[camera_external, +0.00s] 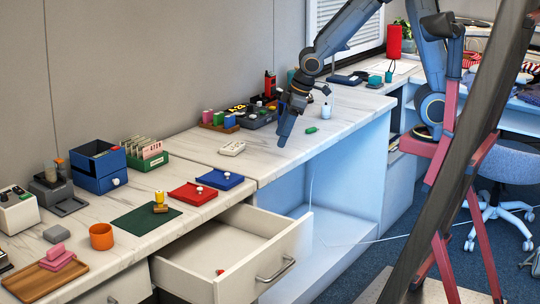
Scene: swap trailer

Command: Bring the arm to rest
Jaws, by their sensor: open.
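My gripper (284,139) hangs with its fingers pointing down near the front edge of the white marbled counter (260,160). It is open, and I see nothing held in it. My arm reaches over from the upper right, bent at a joint above the counter. A small green item (311,130) lies on the counter just to the right of my gripper. A white device (231,148) lies to its left. Whether the fingertips touch the counter cannot be told from this view.
A drawer (268,255) stands open, with a small red item inside. Red (192,194) and blue (220,179) trays, a green mat (146,219) and an orange cup (102,236) sit on the left counter. A small white bottle (326,111) stands right of my gripper. An open compartment lies below.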

